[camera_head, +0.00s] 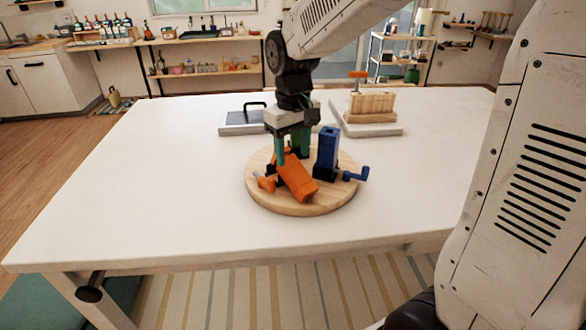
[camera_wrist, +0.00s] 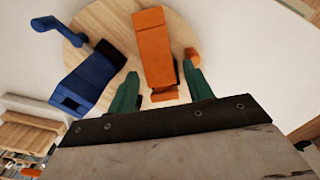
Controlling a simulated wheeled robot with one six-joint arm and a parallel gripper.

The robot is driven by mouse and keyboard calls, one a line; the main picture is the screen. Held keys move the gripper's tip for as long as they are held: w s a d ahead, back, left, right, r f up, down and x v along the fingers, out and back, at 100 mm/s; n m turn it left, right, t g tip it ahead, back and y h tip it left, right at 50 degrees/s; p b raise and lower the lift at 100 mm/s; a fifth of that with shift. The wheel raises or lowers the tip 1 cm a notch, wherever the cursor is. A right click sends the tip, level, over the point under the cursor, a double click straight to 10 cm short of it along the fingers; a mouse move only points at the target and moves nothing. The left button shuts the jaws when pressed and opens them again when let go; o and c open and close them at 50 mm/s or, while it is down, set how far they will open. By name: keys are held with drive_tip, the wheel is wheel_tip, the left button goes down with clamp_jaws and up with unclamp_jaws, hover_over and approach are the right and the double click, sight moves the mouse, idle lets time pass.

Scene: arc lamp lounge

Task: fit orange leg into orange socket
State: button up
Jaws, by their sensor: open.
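A long orange block (camera_head: 298,180), seemingly the orange socket, lies tilted on a round wooden board (camera_head: 318,207). It also shows in the wrist view (camera_wrist: 153,45). A small orange piece (camera_head: 264,182), seemingly the orange leg, lies on the board to the block's left. In the wrist view the small orange piece (camera_wrist: 193,56) is partly hidden behind the right finger. My gripper (camera_head: 290,158) points down over the block's far end. In the wrist view my gripper (camera_wrist: 162,92) is open, its green fingers either side of the block's near end. I cannot tell whether they touch it.
An upright blue block (camera_head: 326,150) stands close to the right of my gripper, with a small blue bent piece (camera_head: 356,174) beside it. The white table's (camera_head: 160,190) left side is clear.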

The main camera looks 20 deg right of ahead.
sight(294, 165)
wheel_tip(294, 165, down, 7)
drive_tip(key=shift+w+d+r, duration=0.1)
drive_tip(key=shift+d, duration=0.05)
drive_tip(key=c, duration=1)
drive_tip(key=shift+r, duration=0.1)
drive_tip(key=shift+r, duration=0.5)
drive_tip(key=r, duration=0.1)
drive_tip(key=s+r, duration=0.1)
drive_tip(key=shift+r, duration=0.3)
drive_tip(key=s, duration=0.5)
drive_tip(key=s+r, duration=0.1)
drive_tip(key=s, duration=0.9)
drive_tip(key=shift+r, duration=0.15)
